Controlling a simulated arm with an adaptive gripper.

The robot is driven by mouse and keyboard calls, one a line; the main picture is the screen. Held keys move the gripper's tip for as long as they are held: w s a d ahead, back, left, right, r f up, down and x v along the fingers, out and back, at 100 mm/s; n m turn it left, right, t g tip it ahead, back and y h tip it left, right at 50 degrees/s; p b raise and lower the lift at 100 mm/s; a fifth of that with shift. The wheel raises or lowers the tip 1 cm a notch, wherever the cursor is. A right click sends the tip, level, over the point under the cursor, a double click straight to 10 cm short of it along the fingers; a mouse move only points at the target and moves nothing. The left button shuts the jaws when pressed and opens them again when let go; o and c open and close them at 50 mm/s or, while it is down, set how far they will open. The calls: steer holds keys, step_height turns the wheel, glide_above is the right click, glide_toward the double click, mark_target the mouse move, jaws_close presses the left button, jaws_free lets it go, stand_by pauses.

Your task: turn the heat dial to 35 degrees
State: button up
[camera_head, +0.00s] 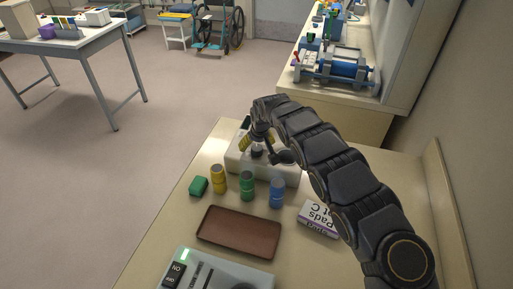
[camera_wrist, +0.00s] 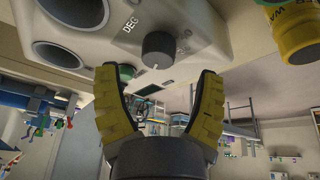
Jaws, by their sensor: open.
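The heat dial (camera_wrist: 158,48) is a black round knob on the face of a white unit (camera_wrist: 95,20) in the wrist view. A short pale mark shows at its lower edge. The lettering "DEG" is beside it; the other print is too small to read surely. My gripper (camera_wrist: 157,73) is open, its two yellow-padded fingers spread either side of the dial's line, with a gap between the tips and the dial. In the head view the white unit (camera_head: 284,174) stands on the bench, with my gripper (camera_head: 254,145) over it; my arm and gripper partly hide it.
A brown tray (camera_head: 240,231), a pads box (camera_head: 319,218) and a grey switch box (camera_head: 225,272) lie nearer.

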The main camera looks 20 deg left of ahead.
mark_target(256, 147)
steer(key=shift+x, duration=1.85)
steer(key=shift+d, duration=0.1)
steer(key=c, duration=1.1)
